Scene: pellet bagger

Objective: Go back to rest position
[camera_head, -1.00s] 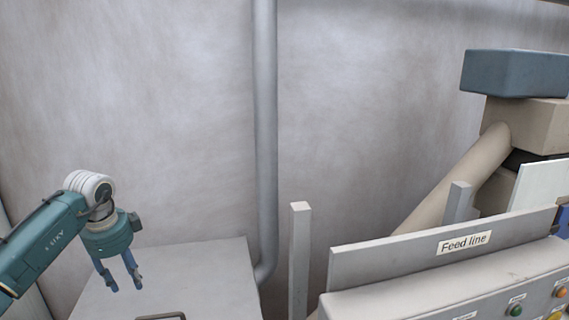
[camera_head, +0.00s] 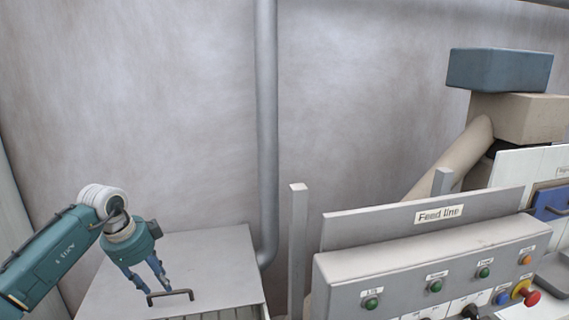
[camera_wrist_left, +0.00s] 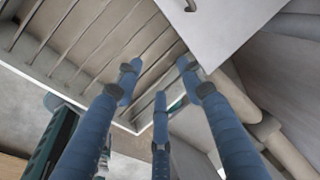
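My left gripper (camera_head: 152,279) is teal with blue fingers and comes in from the left of the head view. It hangs fingers-down over a grey cabinet (camera_head: 215,258), close to its dark handle (camera_head: 170,295); I cannot tell whether they touch. In the left wrist view its blue fingers (camera_wrist_left: 160,85) stand apart with nothing visible between them. Beyond them are a slatted grate (camera_wrist_left: 85,45) and a pale panel (camera_wrist_left: 235,22). My right gripper is in neither view.
A "Feed line" board (camera_head: 385,226) stands behind a control panel (camera_head: 400,262) with green buttons and a red emergency knob (camera_head: 531,298). A grey post (camera_head: 298,250) and a wall pipe (camera_head: 267,130) rise beside the cabinet. A blue-grey box (camera_head: 500,69) sits at upper right.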

